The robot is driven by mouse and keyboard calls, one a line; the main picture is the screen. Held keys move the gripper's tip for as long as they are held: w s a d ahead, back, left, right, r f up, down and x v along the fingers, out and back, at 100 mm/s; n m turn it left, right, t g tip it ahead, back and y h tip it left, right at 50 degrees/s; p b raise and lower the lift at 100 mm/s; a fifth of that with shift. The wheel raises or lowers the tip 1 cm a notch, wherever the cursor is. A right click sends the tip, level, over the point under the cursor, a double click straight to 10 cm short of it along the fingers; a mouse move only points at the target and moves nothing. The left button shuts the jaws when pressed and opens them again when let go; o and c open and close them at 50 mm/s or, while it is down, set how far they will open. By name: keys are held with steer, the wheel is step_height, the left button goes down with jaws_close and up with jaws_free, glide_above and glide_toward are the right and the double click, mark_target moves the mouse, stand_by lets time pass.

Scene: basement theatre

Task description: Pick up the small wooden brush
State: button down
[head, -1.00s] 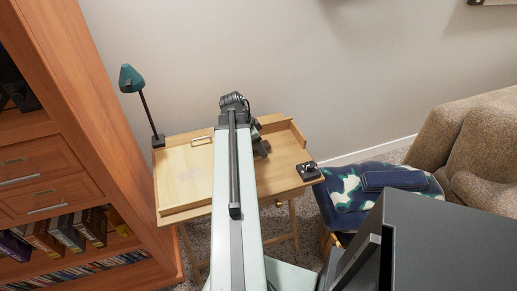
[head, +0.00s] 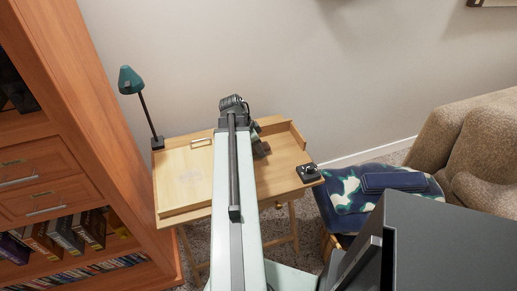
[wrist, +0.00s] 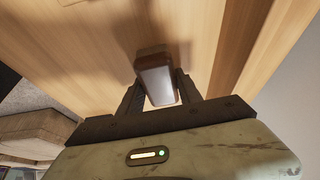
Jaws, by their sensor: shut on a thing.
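In the wrist view, a small brush (wrist: 155,80) with a brown wooden top and a pale grey-white underside sits between the two dark fingers of my gripper (wrist: 157,92). The fingers are shut on it, one at each side. The wooden desk top (wrist: 80,40) lies behind it, with a dark shadow near the brush. Whether the brush touches the desk is hard to tell. In the head view, my arm hides the brush and most of my gripper over the desk (head: 275,185).
A green lamp (head: 131,80) stands at the desk's left back. A small black object (head: 308,172) sits on its right corner. A tall wooden bookcase (head: 95,120) is at left. A blue patterned stool (head: 345,210) with a dark blue item and a brown sofa (head: 470,150) are at right.

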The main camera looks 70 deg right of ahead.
steer(key=shift+r, duration=0.1)
step_height(320, 180, up, 10)
steer(key=p, duration=1)
steer(key=shift+r, duration=0.15)
steer(key=c, duration=1.7)
jaws_free()
steer(key=c, duration=0.3)
